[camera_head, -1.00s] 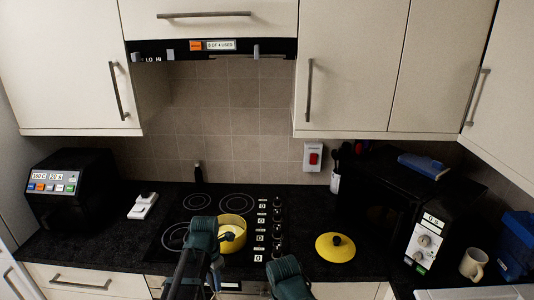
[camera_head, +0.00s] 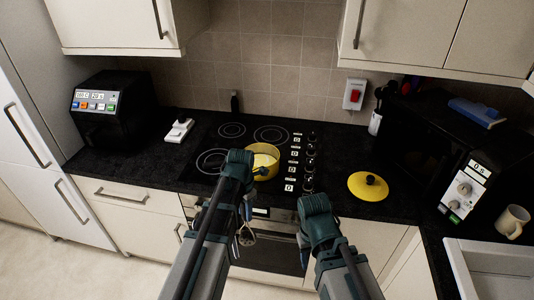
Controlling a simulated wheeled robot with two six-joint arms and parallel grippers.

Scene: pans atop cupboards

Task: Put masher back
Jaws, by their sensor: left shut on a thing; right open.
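My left gripper (camera_head: 246,222) is low in front of the cooker, below the worktop edge, and partly hidden by its own arm. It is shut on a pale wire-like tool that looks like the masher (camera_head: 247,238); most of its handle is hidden. My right gripper (camera_head: 304,250) is open, in front of the oven, mostly hidden behind its own arm. A yellow pan (camera_head: 262,153) stands on the hob beyond my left arm. A pale utensil pot (camera_head: 375,123) with dark utensils stands at the back of the worktop, right of the hob.
A yellow lid (camera_head: 370,187) lies on the black worktop right of the hob (camera_head: 228,129). A black microwave (camera_head: 428,150) and a mug (camera_head: 512,221) are further right. A toaster-like appliance (camera_head: 110,112) is at left. Wall cupboards (camera_head: 105,18) hang above.

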